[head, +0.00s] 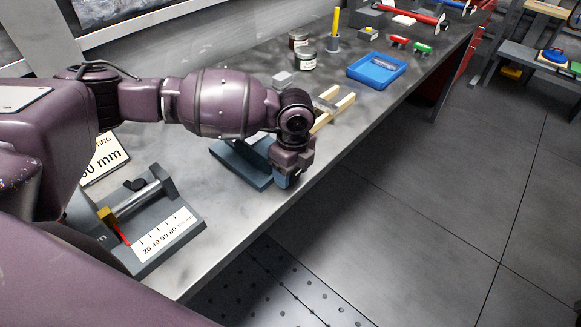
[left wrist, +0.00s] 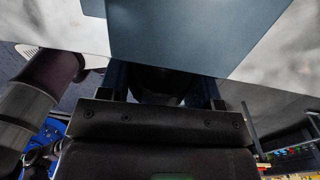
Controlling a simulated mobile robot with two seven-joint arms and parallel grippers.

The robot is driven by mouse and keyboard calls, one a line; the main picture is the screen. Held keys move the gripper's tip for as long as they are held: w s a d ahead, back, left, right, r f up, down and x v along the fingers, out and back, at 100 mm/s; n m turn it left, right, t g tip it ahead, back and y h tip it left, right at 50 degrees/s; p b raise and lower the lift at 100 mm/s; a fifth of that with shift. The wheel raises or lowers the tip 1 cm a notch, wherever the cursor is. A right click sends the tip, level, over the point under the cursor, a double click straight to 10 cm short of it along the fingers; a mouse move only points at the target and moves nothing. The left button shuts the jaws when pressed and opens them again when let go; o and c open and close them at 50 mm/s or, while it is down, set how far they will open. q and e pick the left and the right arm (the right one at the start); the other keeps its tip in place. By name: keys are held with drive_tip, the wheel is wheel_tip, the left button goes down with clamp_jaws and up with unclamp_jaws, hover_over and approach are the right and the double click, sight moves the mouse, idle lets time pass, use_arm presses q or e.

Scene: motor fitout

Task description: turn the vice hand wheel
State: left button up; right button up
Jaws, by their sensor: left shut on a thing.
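The vice (head: 240,168) is a blue-grey block on the near edge of the bench, partly hidden behind my left arm. Its flat blue-grey body fills the top middle of the left wrist view (left wrist: 190,40). My left gripper (head: 284,180) points down at the vice's front side, by the bench edge. In the left wrist view my gripper (left wrist: 160,88) is shut on a dark part below the vice body, which I take to be the hand wheel. The wheel is mostly hidden by the fingers, so its angle cannot be told. My right gripper is not in view.
A scale plate (head: 165,232) with a red pointer and a sign (head: 104,158) reading "80 mm" stand at the left. Pale wooden bars (head: 335,110) lie beyond the vice. A blue tray (head: 377,70) and jars (head: 305,58) are farther back.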

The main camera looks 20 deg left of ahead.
use_arm(q)
drive_tip(key=shift+d+r+g+y+p, duration=0.15)
drive_tip(key=shift+g+y+p, duration=0.25)
drive_tip(key=shift+g+p, duration=1.1)
drive_tip(key=shift+g, duration=0.2)
drive_tip(key=shift+f+g+y+p, duration=0.2)
drive_tip(key=shift+g+y+p, duration=0.1)
drive_tip(key=shift+g+y, duration=0.3)
drive_tip(key=shift+g, duration=0.4)
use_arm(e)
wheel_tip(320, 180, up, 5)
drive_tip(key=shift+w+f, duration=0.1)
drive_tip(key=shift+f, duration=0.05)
use_arm(q)
drive_tip(key=o, duration=0.5)
drive_tip(key=shift+c, duration=0.2)
drive_tip(key=o, duration=0.5)
drive_tip(key=shift+c, duration=0.2)
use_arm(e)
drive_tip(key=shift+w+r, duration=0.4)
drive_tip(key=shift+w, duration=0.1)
